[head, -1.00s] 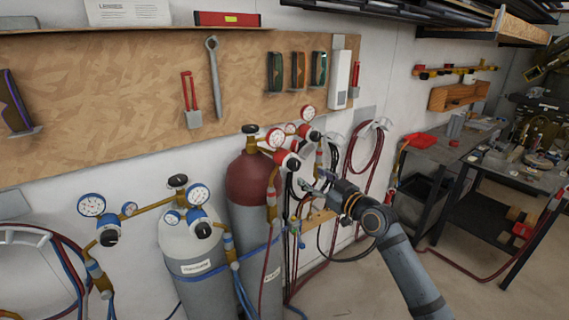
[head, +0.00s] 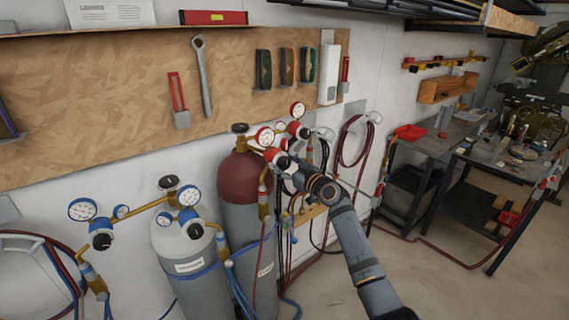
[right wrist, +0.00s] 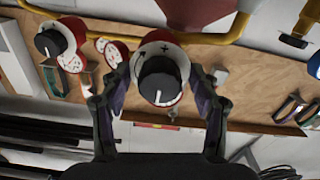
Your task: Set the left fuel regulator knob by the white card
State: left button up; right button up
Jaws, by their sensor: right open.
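The red fuel regulator (head: 272,153) sits at the dark red cylinder in the head view, partly covered by my right gripper (head: 288,165). In the right wrist view its black knob (right wrist: 157,80) lies between the spread fingers of my right gripper (right wrist: 158,90). A white line on the knob points toward the picture's bottom, and a plus mark shows on the dial face behind it. I cannot tell if the fingers touch the knob. A white card (head: 110,12) stands on the shelf; its small print is unreadable. My left gripper is out of view.
A second red regulator with a black knob (right wrist: 50,40) is close by. The grey cylinder (head: 185,245) with blue regulators (head: 188,215) stands left of the red-topped cylinder (head: 242,178). Hoses hang behind my right arm. A workbench (head: 430,150) stands right; the floor before it is mostly clear.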

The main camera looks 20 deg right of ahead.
jog(key=shift+c, duration=0.5)
jog(key=c, duration=1.1)
